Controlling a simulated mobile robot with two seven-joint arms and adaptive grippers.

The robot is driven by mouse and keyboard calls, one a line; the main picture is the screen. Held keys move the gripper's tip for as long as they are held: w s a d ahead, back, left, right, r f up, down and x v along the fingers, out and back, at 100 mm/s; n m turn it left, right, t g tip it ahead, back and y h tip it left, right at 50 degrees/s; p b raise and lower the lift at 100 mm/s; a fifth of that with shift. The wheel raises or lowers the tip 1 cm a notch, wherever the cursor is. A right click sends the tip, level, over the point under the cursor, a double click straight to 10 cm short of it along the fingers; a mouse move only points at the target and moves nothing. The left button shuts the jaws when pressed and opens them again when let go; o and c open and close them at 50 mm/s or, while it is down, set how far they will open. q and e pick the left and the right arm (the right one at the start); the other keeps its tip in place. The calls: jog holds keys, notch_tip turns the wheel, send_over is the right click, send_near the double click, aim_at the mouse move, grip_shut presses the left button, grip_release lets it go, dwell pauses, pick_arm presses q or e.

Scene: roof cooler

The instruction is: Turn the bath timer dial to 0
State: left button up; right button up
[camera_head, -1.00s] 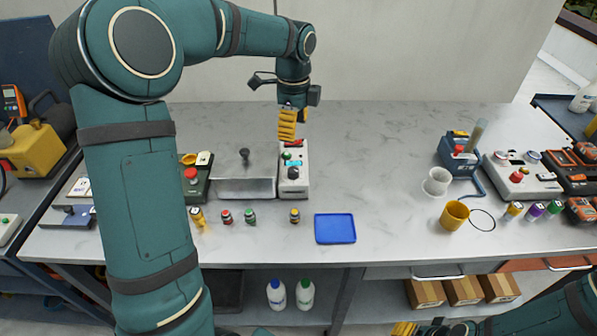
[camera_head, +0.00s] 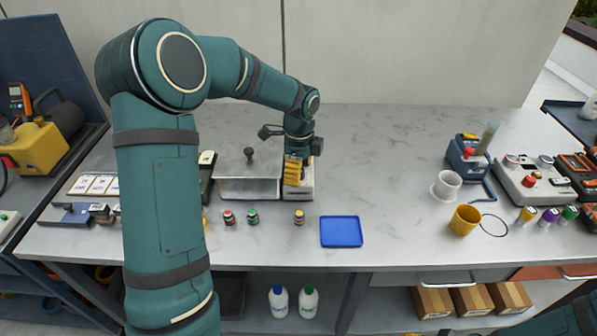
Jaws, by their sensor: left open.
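The bath is a grey metal box with a lid (camera_head: 248,180) and a black lid knob (camera_head: 249,154), on the bench left of centre. Its light control panel (camera_head: 299,193) stands at its right end. My left gripper (camera_head: 292,180), with yellow fingers, points down over this panel. It is open. The fingers cover most of the panel, so the timer dial and its setting are hidden. I cannot tell whether the fingers touch the dial. Only part of my right arm shows at the bottom right corner; its gripper is out of view.
Small capped vials (camera_head: 252,216) stand in front of the bath. A blue tray (camera_head: 341,231) lies to their right. A white cup (camera_head: 447,186), a yellow mug (camera_head: 464,220) and a blue device (camera_head: 467,157) stand farther right. The bench middle behind the tray is clear.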

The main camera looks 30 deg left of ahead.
pick_arm(q)
grip_shut()
jog(key=shift+n, duration=0.4)
jog(key=shift+n+p, duration=0.5)
jog(key=shift+n, duration=0.1)
jog(key=n+p, duration=0.1)
jog(key=n, duration=0.2)
jog(key=n+p, duration=0.1)
jog(key=n, duration=0.5)
jog(key=shift+n, duration=0.4)
